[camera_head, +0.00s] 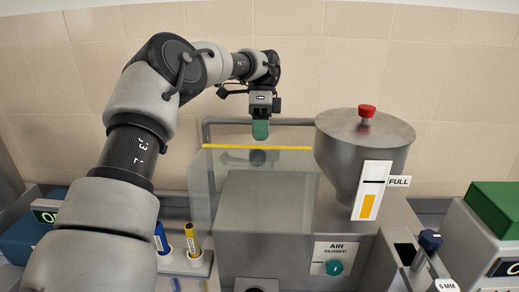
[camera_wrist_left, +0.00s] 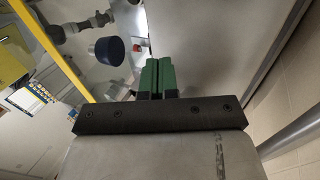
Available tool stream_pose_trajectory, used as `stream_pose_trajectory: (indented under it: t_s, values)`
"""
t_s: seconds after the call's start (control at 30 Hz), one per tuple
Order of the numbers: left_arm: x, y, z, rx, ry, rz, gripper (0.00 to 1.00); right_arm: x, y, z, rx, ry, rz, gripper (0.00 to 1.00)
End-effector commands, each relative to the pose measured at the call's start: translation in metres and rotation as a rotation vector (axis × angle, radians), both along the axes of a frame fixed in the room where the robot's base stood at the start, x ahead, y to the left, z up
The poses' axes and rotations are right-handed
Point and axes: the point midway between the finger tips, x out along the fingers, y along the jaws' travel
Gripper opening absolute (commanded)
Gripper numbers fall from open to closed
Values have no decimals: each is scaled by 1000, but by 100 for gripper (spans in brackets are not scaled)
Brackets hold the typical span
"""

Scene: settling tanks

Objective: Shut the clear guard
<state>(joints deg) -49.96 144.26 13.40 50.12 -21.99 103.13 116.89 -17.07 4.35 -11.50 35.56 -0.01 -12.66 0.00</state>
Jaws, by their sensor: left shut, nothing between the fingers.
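The clear guard (camera_head: 206,190) is a see-through panelled cover with a yellow strip (camera_head: 258,147) along its top edge. It stands around the grey metal block, which shows through it. I cannot tell how far it is swung. My left gripper (camera_head: 260,129) points down just above the middle of the yellow strip, with its green fingers shut and empty. I cannot tell whether it touches the guard. In the left wrist view the green fingers (camera_wrist_left: 157,78) are together, and a yellow edge (camera_wrist_left: 55,48) runs to their left. My right gripper is not in view.
A steel hopper (camera_head: 365,140) with a red knob stands right of the guard. A bent metal tube (camera_head: 225,121) runs behind it. A blue-knobbed lever (camera_head: 430,240) and a green-topped box (camera_head: 492,208) are at right. Blue and yellow tubes (camera_head: 191,238) stand at front left.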

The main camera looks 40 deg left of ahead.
Motion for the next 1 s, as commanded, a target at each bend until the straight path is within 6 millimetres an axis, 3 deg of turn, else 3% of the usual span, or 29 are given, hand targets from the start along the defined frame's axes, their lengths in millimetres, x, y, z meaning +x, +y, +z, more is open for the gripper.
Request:
stream_pose_trajectory:
  t_s: [0.13,0.5,1.0]
  values:
    - [-10,-8,-18,-4,2,-2,0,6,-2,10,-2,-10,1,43]
    - [-35,-29,-12,0,0,0,0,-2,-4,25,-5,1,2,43]
    - [-38,-30,-13,3,-3,1,0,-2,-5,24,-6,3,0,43]
